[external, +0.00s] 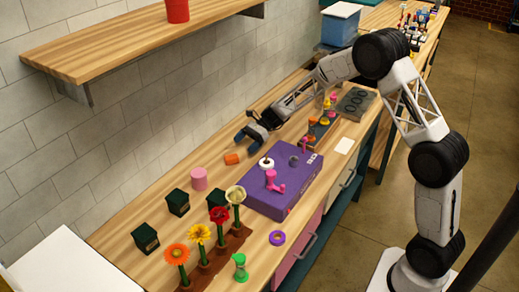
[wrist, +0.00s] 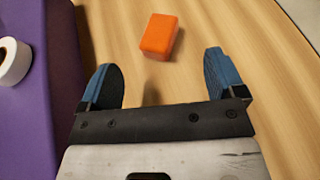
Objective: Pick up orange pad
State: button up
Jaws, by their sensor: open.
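The orange pad (external: 231,158) is a small block lying on the wooden table, left of the purple box in the external view. In the wrist view the orange pad (wrist: 160,36) lies just beyond the fingertips, roughly centred between them and apart from both. My gripper (external: 251,136) has blue fingertips and hangs over the table near the pad, a little to its right. In the wrist view my gripper (wrist: 161,80) is open, with nothing between its fingers.
A purple box (external: 288,205) stands right of the pad, carrying a white roll (external: 266,163) and a pink piece. A pink cylinder (external: 199,178), dark green boxes (external: 177,202) and several flowers stand nearer the camera. The shelf (external: 140,43) overhangs the wall. Bare wood surrounds the pad.

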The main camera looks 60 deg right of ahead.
aim_at(232, 156)
jog(key=shift+x, duration=1.15)
jog(key=shift+a, duration=0.1)
jog(key=shift+x, duration=2.5)
jog(key=shift+s, duration=0.15)
jog(key=c, duration=1.3)
